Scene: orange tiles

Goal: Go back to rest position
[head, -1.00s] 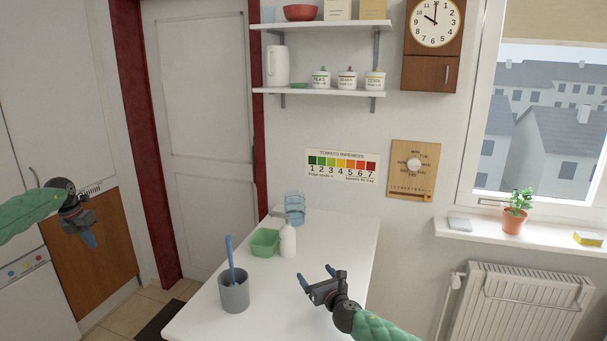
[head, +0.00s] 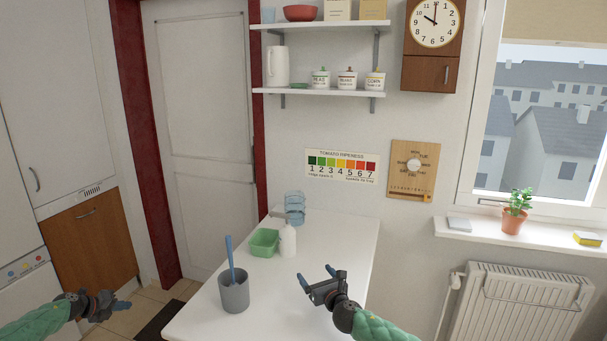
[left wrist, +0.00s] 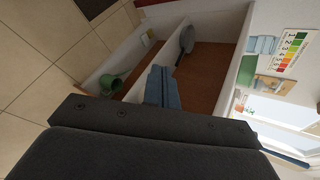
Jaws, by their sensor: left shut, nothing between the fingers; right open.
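My left gripper (head: 122,305) is at the lower left in the head view, off the table's left side. It is shut with nothing between its blue fingers, which also show in the left wrist view (left wrist: 162,88). My right gripper (head: 318,279) is open and empty at the right part of the white table (head: 330,240). Its two blue fingertips are apart.
On the table stand a grey cup (head: 234,293) with a blue-handled tool, a green tub (head: 264,242), a white bottle (head: 288,241) and bluish clear containers (head: 295,207). The left wrist view shows an open shelf unit holding a pan (left wrist: 187,38) and a green item (left wrist: 111,83).

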